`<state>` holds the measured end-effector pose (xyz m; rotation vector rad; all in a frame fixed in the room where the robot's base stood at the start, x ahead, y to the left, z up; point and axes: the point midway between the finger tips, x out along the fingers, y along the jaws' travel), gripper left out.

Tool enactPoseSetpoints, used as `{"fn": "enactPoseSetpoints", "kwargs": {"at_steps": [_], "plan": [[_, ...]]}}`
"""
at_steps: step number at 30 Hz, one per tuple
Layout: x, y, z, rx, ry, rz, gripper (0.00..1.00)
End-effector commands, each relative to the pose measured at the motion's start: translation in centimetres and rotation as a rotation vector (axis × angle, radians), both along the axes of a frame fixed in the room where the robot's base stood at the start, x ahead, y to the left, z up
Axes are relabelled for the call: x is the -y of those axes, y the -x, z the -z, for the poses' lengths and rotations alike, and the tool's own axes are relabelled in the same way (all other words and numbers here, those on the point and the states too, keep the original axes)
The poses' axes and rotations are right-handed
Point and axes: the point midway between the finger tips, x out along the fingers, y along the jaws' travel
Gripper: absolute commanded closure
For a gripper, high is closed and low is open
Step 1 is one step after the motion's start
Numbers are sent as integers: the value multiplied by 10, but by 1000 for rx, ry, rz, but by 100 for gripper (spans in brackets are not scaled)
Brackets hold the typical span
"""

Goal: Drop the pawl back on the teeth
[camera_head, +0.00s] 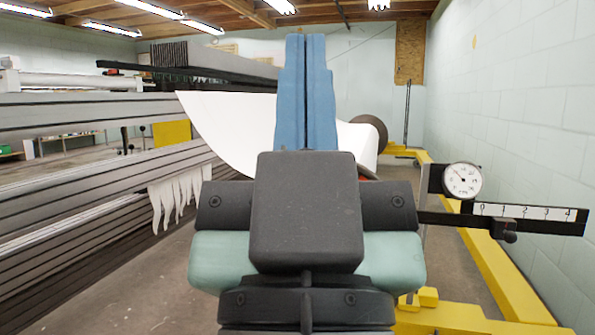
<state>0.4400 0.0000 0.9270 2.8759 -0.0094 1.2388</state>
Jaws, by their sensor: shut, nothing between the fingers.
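My gripper (306,40) is in the middle of the view, its two long blue fingers side by side with only a thin dark line between them. It is shut and empty, pointing away from me. I cannot make out the pawl or the teeth; my gripper body and arm cover the middle of the view. Behind the fingers a white sheet (235,120) curves down from the left and shows again on the right. A dark round roll end (374,128) shows just right of the sheet.
Long grey beams (90,185) with white fringe (178,192) fill the left. On the right are a round dial (463,180) and a numbered scale bar (545,216) with a dark slider (505,228). A yellow frame (500,270) runs along the floor near the pale block wall.

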Motion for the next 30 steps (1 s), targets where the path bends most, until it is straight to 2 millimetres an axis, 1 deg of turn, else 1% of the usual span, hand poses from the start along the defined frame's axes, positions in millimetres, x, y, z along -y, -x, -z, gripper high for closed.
{"fn": "enactPoseSetpoints", "kwargs": {"at_steps": [1,6,8,9,11,12,16,18,21,30], "plan": [[0,0,-37,0,-1,-1,100],[0,0,-95,0,-3,-3,100],[0,0,-115,0,-3,-4,100],[0,0,-129,0,-3,-4,100],[0,0,-149,0,-3,-5,100],[0,0,-162,0,-4,-6,100],[0,0,-201,0,-5,-7,100],[0,0,-215,0,-6,-8,100],[0,0,-225,-1,-6,-8,100],[0,0,-222,-2,-6,-8,100]]}}
